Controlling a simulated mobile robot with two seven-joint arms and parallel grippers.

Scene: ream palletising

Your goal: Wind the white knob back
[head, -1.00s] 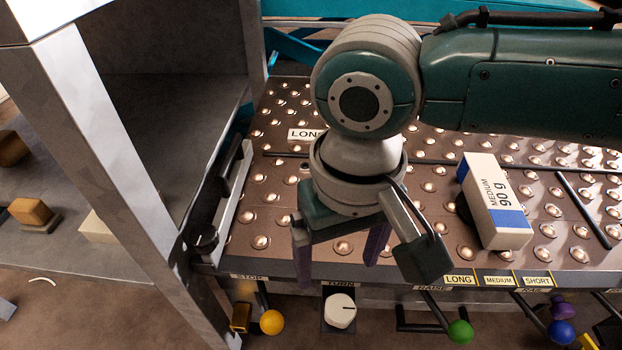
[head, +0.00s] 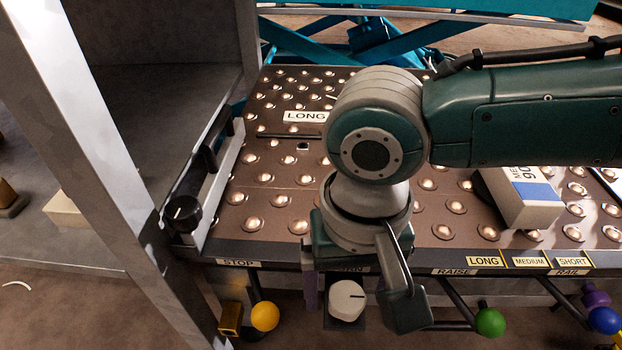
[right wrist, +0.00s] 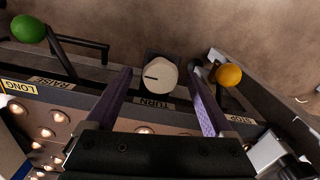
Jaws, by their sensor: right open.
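The white knob (head: 346,300) is round with a short dark line on its face, on a dark plate at the table's front edge under the TURN label. In the head view the line points right; in the right wrist view the knob (right wrist: 160,76) has it pointing left. My right gripper (head: 340,284) is open and points down over the knob. In the right wrist view its two purple fingers (right wrist: 160,88) stand on either side of the knob, with visible gaps and nothing held. In the head view, one finger is mostly hidden behind my wrist. My left gripper is out of view.
A yellow ball lever (head: 265,316) under STOP is left of the knob; a green ball lever (head: 490,322) under RAISE is right. Blue and purple balls are further right. A ream marked MEDIUM (head: 522,200) lies on the ball table (head: 262,180). A grey frame post stands left.

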